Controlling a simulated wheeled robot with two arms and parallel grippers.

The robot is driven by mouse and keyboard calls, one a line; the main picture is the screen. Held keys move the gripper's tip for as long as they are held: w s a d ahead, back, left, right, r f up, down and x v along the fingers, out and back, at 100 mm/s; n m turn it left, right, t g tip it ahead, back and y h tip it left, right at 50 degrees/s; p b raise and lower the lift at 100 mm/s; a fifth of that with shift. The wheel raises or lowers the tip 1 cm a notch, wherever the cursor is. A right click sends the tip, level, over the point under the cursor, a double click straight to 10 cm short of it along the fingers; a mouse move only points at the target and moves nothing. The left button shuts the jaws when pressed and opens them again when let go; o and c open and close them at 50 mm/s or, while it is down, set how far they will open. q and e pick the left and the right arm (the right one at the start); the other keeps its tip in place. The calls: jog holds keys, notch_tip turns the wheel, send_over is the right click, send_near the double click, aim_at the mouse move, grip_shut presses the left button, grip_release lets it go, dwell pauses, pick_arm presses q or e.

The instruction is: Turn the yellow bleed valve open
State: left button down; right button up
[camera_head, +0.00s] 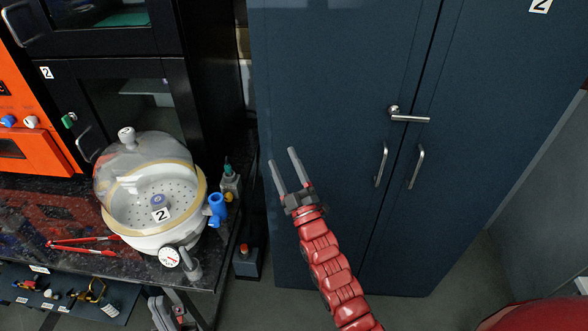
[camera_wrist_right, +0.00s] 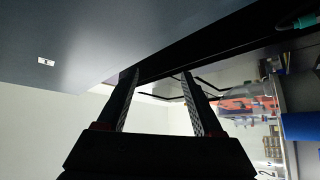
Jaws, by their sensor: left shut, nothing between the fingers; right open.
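The small yellow part (camera_head: 229,197) that looks like the bleed valve is beside a blue stopcock (camera_head: 216,208), at the right side of the glass-domed desiccator (camera_head: 140,180). It is partly hidden, and I cannot tell its handle's angle. My right gripper (camera_head: 281,163) is open and empty in front of the blue cabinet, to the right of the valve and apart from it. Its two open fingers also show in the right wrist view (camera_wrist_right: 158,75). My left gripper (camera_head: 160,304) appears low at the bottom edge, below the bench, shut and empty, only partly visible.
A grey bottle-like fitting with a green top (camera_head: 229,180) stands right behind the valve. A pressure gauge (camera_head: 170,257) is on the desiccator's front. Red-handled tongs (camera_head: 85,243) lie on the dark bench. Blue cabinet doors with metal handles (camera_head: 380,165) stand to the right.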

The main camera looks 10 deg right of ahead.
jog(key=shift+s+d+r+m+t, duration=0.2)
jog(key=shift+s+d, duration=0.1)
jog(key=shift+s, duration=0.3)
jog(key=shift+s+d+r+m+t, duration=0.1)
jog(key=shift+s+d+m+t, duration=0.15)
jog(key=shift+s, duration=0.35)
